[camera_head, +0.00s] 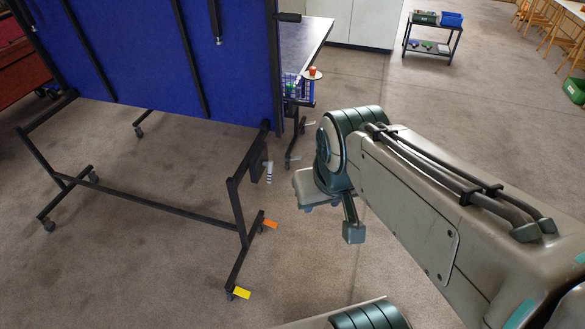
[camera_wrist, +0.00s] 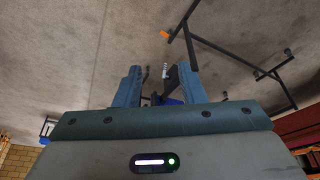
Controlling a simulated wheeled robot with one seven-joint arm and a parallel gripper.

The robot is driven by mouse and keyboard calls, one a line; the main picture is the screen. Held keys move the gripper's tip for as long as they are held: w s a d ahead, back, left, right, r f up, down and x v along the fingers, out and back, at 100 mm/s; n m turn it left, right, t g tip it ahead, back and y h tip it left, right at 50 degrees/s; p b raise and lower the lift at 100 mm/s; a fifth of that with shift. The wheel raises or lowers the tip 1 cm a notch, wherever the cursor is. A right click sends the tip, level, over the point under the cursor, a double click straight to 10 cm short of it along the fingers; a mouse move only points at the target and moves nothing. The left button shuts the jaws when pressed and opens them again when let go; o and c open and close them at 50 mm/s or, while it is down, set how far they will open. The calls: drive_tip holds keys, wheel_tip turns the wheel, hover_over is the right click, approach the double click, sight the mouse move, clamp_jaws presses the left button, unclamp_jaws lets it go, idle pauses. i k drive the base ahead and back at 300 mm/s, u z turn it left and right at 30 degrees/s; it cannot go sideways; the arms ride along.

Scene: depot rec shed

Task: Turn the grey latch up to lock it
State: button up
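The grey latch (camera_head: 268,172) is a small, pale, banded handle beside a black bracket on the right leg of the blue folded table's frame. It seems to hang downward. In the wrist view the latch (camera_wrist: 165,71) shows small, beyond the fingers and roughly between them. My gripper (camera_wrist: 161,68) is open and empty, its two blue-grey fingers spread apart. In the head view it is to the right of the latch, clear of it, and partly hidden by my own wrist.
The blue folded table (camera_head: 150,60) stands on a black wheeled frame (camera_head: 140,208), with an orange tag (camera_head: 270,224) and a yellow tag (camera_head: 242,293) at its feet. Behind are a blue basket (camera_head: 298,88) and a black cart (camera_head: 432,40).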

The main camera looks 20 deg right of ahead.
sight(266, 163)
drive_tip(key=z, duration=0.05)
drive_tip(key=i, duration=0.5)
drive_tip(key=k, duration=0.6)
drive_tip(key=z, duration=0.3)
drive_tip(key=i, duration=1.45)
drive_tip(key=u, duration=0.5)
